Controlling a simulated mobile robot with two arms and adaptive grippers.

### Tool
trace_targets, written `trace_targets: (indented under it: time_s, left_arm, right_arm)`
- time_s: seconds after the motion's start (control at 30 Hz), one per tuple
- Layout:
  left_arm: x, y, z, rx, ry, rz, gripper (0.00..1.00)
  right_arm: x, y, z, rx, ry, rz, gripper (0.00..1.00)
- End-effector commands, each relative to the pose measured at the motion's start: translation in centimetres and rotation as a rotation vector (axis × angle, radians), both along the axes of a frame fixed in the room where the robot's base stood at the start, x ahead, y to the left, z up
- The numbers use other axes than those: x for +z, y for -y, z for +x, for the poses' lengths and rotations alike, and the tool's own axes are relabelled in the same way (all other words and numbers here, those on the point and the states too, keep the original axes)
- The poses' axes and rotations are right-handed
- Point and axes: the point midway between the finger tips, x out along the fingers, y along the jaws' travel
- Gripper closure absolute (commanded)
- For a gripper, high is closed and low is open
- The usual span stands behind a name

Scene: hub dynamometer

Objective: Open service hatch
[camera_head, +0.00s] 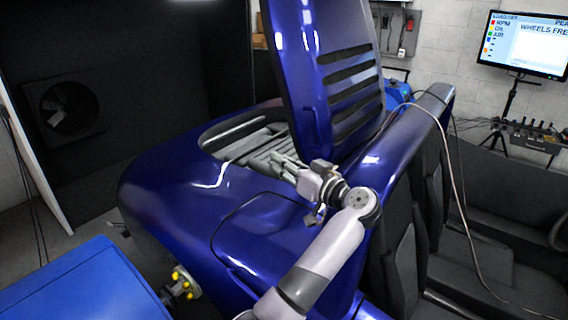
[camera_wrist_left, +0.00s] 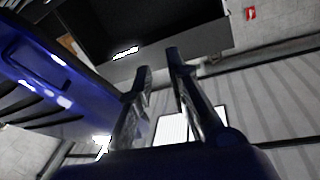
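The service hatch (camera_head: 335,75) is a glossy dark blue panel with black louvre slots. It stands raised, tilted steeply above the blue car body (camera_head: 170,190), and the opening (camera_head: 245,135) beneath it is exposed. My left gripper (camera_head: 280,161) is over the opening, just below and to the left of the hatch's lower end. In the left wrist view, its two fingers (camera_wrist_left: 160,62) are apart with nothing between them, and the hatch (camera_wrist_left: 60,85) passes on the left. I cannot tell whether the gripper's side touches the hatch. My right gripper is not in view.
Dark seats (camera_head: 405,240) lie right of my left arm. A thin cable (camera_head: 455,175) runs down over them. A monitor (camera_head: 522,45) stands at the back right. A blue box-like surface (camera_head: 85,290) and a hub with yellow studs (camera_head: 183,283) are at the lower left.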

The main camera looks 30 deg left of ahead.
Motion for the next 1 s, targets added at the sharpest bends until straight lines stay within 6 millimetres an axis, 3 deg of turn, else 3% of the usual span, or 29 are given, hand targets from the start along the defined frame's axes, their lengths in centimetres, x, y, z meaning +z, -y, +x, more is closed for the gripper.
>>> trace_targets:
  time_s: [0.2,1.0]
  left_arm:
    - [-0.02,0.01,0.00,0.000,0.000,0.000,1.00]
    - [-0.02,0.01,0.00,0.000,0.000,0.000,1.00]
  right_arm:
    - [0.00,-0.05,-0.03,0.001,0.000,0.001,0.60]
    - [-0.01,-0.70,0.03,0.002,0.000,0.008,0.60]
